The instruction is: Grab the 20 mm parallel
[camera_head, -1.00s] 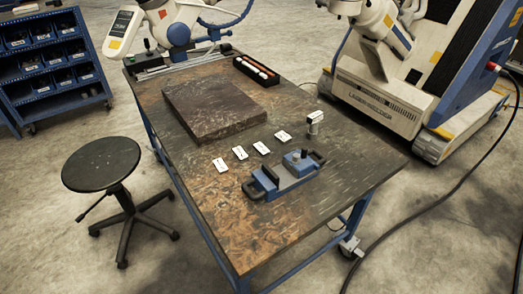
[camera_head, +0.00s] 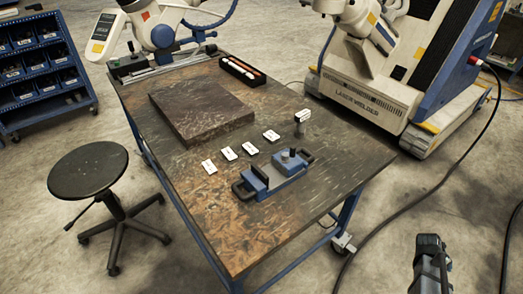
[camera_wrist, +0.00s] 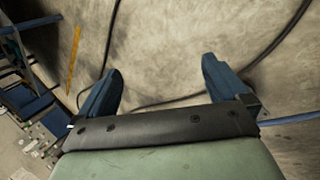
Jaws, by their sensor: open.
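Several small white rectangular pieces with dark marks lie in a row on the worktable (camera_head: 215,215); the nearest-left one (camera_head: 209,167) and the far-right one (camera_head: 271,135) bound the row. Which is the 20 mm parallel, or whether these are labels, I cannot tell at this size. A blue vise (camera_head: 272,176) with black handles sits in front of the row. My gripper (camera_wrist: 162,85) shows two blue fingers spread apart with nothing between them, over bare floor. In the head view my arm's dark end (camera_head: 430,262) is at the lower right, off the table.
A dark granite-like plate (camera_head: 201,110) and a black tray with light rods (camera_head: 243,71) lie farther back. A small upright metal piece (camera_head: 301,120) stands right of the row. The laser welder (camera_head: 380,95) is behind; a stool (camera_head: 88,172) is left. The table's front is bare.

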